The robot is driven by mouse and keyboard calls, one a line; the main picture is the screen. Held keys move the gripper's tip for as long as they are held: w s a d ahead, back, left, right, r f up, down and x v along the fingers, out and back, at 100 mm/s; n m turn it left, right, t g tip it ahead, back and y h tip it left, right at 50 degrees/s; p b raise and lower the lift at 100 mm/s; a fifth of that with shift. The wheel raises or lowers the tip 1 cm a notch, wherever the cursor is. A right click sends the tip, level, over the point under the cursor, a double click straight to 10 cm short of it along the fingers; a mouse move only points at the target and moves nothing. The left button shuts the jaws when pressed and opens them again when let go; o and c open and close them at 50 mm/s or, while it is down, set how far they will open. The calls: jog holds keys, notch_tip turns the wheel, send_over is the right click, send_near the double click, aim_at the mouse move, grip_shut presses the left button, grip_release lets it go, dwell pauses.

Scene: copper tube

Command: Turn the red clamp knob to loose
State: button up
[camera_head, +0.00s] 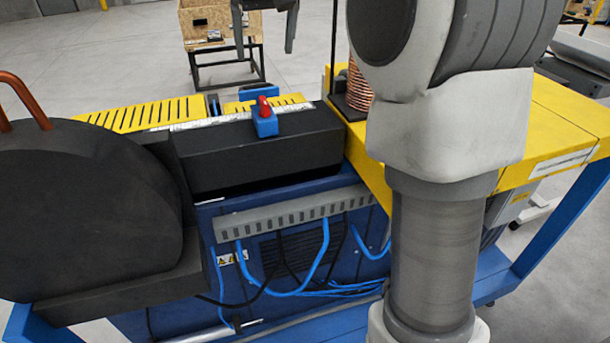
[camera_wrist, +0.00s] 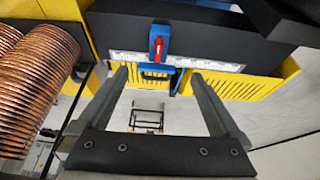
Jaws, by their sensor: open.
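The red clamp knob (camera_head: 264,107) stands on a small blue clamp block (camera_head: 266,127) at the front edge of a white scale strip, above a long black housing. In the wrist view the red knob (camera_wrist: 158,46) and blue block (camera_wrist: 153,32) sit at top centre, just beyond the fingertips and roughly in line with the gap between them. My gripper (camera_wrist: 159,77) is open and empty, apart from the knob.
A large black rounded housing (camera_head: 85,215) with a copper tube (camera_head: 24,92) stands at left. A copper coil (camera_head: 358,88) stands right of the clamp, partly behind my arm; it is large in the wrist view (camera_wrist: 35,80). Yellow slotted covers (camera_head: 140,114) lie behind the black housing.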

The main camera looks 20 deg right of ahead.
jog(key=s+f+b, duration=0.3)
jog(key=s+f, duration=0.3)
jog(key=s, duration=0.5)
jog(key=s+f+b, duration=0.3)
jog(key=s+f, duration=0.4)
jog(key=s, duration=0.5)
jog(key=shift+f+t, duration=0.3)
jog(key=shift+t, duration=0.1)
